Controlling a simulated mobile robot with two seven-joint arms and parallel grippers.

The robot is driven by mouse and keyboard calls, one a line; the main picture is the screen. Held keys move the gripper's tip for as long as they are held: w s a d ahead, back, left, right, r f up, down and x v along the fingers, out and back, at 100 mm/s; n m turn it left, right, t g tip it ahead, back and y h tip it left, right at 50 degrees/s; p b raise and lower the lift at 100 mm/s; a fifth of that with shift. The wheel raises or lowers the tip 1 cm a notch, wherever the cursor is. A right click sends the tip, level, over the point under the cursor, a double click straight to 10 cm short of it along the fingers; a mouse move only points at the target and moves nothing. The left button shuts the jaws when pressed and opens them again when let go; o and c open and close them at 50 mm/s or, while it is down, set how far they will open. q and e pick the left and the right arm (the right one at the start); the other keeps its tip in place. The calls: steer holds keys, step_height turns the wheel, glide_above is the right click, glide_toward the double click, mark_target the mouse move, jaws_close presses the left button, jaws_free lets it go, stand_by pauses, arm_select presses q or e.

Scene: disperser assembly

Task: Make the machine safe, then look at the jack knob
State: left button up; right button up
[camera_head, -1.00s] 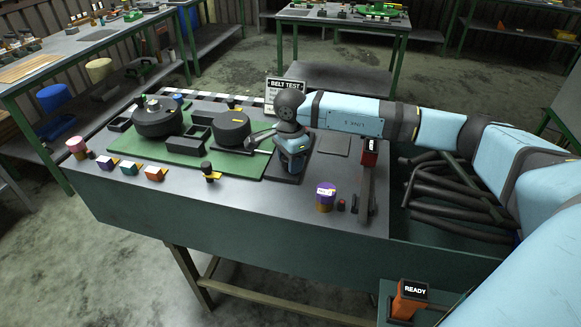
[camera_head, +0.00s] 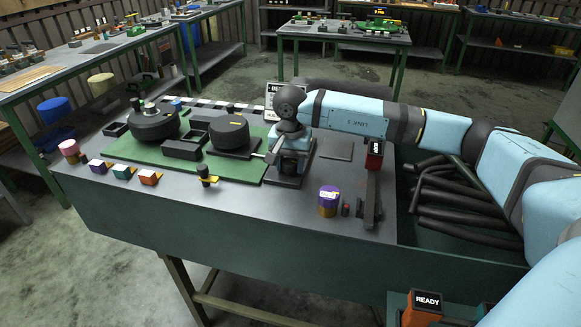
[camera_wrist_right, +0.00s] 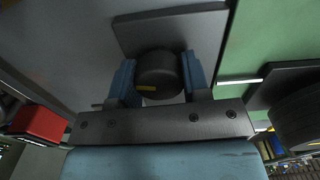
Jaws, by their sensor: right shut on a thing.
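The machine has two dark drums, a left one (camera_head: 154,124) and a right one (camera_head: 229,133), on a green mat (camera_head: 225,170). A small black knob (camera_head: 204,172) with a yellow pointer stands at the mat's front edge. I cannot tell which knob is the jack knob. My left gripper is not in view.
A purple and yellow can (camera_head: 328,203) and a post with a red sign block (camera_head: 374,155) stand on the right. Coloured blocks, one orange (camera_head: 149,177), line the front left. Dark rods (camera_head: 450,195) fill a trough. An orange READY box (camera_head: 422,307) is at the front.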

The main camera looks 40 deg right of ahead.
mark_target(290, 160)
steer(key=shift+n, duration=0.4)
steer(key=o, duration=0.9)
steer(key=shift+o, duration=0.2)
step_height(290, 160, up, 14)
stand_by(0.4)
